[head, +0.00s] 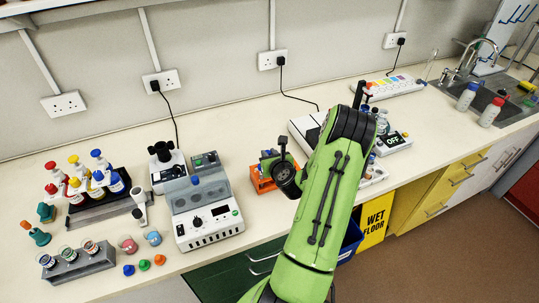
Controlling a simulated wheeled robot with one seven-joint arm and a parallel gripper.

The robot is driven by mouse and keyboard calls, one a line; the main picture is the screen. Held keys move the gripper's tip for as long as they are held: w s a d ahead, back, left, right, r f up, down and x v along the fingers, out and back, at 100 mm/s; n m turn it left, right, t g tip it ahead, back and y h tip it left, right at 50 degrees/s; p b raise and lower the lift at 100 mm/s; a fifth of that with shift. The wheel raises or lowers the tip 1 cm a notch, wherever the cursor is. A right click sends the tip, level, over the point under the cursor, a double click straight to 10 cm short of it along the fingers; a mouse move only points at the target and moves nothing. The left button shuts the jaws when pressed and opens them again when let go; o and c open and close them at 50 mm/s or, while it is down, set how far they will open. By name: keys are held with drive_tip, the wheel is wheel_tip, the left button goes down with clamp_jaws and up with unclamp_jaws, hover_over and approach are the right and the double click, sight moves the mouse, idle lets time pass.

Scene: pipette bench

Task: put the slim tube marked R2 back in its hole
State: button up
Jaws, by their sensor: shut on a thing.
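My green arm reaches over the bench, and my gripper (268,160) is at an orange rack (258,185) near the bench's front edge. My gripper is shut on a slim tube, mostly hidden by the jaws and wrist. The mark R2 cannot be read at this size. My wrist and arm cover the rack's right side, so its holes, and whether the tube is above or in one, cannot be made out.
A grey block heater (208,226) stands left of the rack, with a microscope-like device (165,163) behind it. A white balance-like box (306,127) is behind my arm. Bottles in a dark rack (101,206) stand farther left. Bare bench lies behind the orange rack.

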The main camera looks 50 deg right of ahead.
drive_tip(key=shift+f, duration=0.35)
drive_tip(key=o, duration=0.9)
drive_tip(key=shift+r, duration=0.15)
